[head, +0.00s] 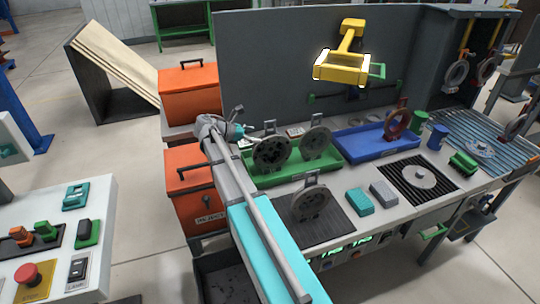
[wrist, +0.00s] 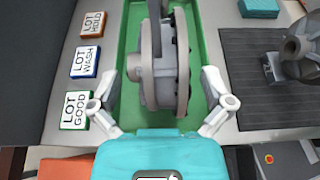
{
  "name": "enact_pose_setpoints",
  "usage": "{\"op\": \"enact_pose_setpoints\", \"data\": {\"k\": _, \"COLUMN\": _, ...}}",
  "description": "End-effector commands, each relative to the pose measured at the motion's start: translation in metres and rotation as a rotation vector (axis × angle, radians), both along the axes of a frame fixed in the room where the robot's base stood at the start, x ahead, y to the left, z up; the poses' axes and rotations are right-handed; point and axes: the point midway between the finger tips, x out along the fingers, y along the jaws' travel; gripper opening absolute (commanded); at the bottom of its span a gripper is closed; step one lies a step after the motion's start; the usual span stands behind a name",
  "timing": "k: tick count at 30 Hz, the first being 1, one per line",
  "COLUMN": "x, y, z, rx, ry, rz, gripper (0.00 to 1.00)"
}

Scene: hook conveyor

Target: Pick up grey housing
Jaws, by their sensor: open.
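Round grey housings stand on edge: one (head: 271,153) at the left of the green tray (head: 262,181), another (head: 316,141) farther right in it, and one (head: 310,203) on the dark ribbed mat (head: 335,228). My gripper (head: 252,138) reaches in at the tray's left end. In the wrist view, its two fingers (wrist: 162,84) are spread open on either side of a grey housing (wrist: 165,65) in the green tray, with visible gaps and no clear contact. The mat housing shows at the wrist view's right edge (wrist: 300,55), cut off.
A blue tray (head: 372,143) holds a reddish ring part (head: 396,124). Teal (head: 360,201) and grey (head: 384,192) blocks lie in front. Blocks marked LOT GOOD (wrist: 76,110), WASH and HOLD line the tray's side. Orange boxes (head: 188,92) stand left; a yellow hook carrier (head: 343,66) hangs above.

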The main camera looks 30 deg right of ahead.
Motion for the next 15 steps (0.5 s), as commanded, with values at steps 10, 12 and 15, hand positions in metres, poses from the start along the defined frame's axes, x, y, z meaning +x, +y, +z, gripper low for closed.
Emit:
{"op": "enact_pose_setpoints", "data": {"k": 10, "x": -0.0019, "y": -0.0070, "z": -0.0025, "rx": 0.000, "ry": 0.000, "rz": 0.000, "gripper": 1.00}}
{"op": "enact_pose_setpoints", "data": {"k": 12, "x": -0.0019, "y": -0.0070, "z": -0.0025, "rx": 0.000, "ry": 0.000, "rz": 0.000, "gripper": 1.00}}
{"op": "enact_pose_setpoints", "data": {"k": 15, "x": -0.0023, "y": -0.0081, "z": -0.0034, "rx": 0.000, "ry": 0.000, "rz": -0.001, "gripper": 1.00}}
